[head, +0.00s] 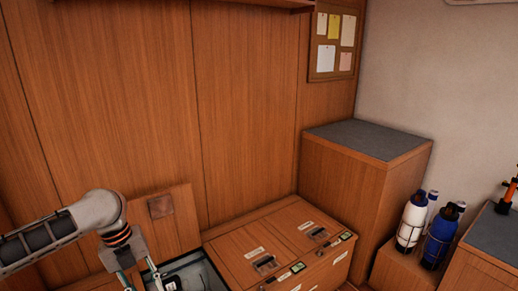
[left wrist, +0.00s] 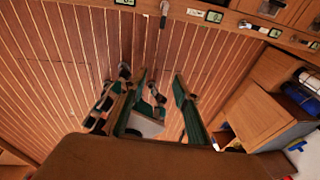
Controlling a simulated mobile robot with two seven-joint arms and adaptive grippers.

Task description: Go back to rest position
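My left arm comes in from the left in the head view. Its gripper (head: 141,279) points down at the lower left, with its two fingers spread apart and nothing seen between them. It is in front of an open locker compartment (head: 205,268), whose raised lid (head: 174,215) leans at the wooden wall. The bottom of the fingers is close to the picture's lower edge. In the left wrist view the gripper (left wrist: 155,95) shows green and grey fingers apart above a planked floor. My right gripper is not in view.
Closed locker lids (head: 265,235) with latches and small labels lie right of the opening. A tall wooden cabinet (head: 365,150) stands in the corner. White (head: 411,222) and blue (head: 440,238) bottles stand at the right. A brown surface (left wrist: 150,160) fills the left wrist view's bottom.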

